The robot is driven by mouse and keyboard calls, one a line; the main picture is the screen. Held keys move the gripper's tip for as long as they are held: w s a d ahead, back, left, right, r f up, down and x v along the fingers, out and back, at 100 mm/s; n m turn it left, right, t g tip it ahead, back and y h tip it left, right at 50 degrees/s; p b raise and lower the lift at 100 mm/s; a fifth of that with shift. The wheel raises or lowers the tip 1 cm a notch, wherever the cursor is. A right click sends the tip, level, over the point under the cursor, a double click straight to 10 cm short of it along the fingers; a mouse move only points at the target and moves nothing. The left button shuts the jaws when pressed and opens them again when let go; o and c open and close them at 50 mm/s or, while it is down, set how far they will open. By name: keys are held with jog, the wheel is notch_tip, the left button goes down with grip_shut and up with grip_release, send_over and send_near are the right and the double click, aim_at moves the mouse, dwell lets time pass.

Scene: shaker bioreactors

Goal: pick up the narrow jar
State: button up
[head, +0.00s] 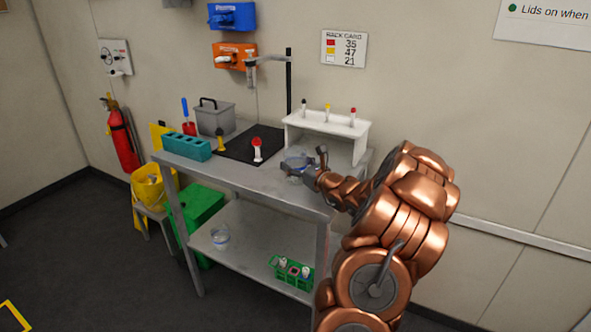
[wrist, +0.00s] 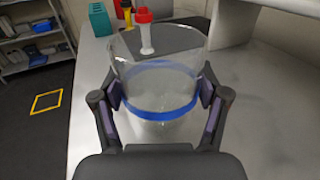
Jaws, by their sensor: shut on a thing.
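A clear, see-through jar (wrist: 157,75) with a blue band (wrist: 157,108) stands upright between the fingers of my gripper (wrist: 160,92) in the wrist view. Both finger pads press on its sides near the band. In the head view the same jar (head: 293,164) is at the front right of the grey table, partly covered by my gripper (head: 312,168). I cannot tell whether its base touches the table top. A second clear jar (head: 220,237) stands on the lower shelf. I cannot tell which jar is narrower.
A white rack (head: 350,130) with several small vials stands just behind the held jar. A teal block (head: 187,147) is at the left.

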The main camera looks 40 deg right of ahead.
aim_at(289, 149)
jog(key=shift+c, duration=0.7)
jog(key=shift+r, duration=0.1)
jog(key=shift+r+b, duration=0.3)
jog(key=shift+r, duration=1.5)
jog(key=s+a+r+b, duration=0.1)
jog(key=s+a, duration=0.4)
jog(key=s, duration=1)
jog(key=shift+b, duration=0.8)
jog(key=shift+a+r, duration=0.1)
jog(key=shift+a, duration=0.05)
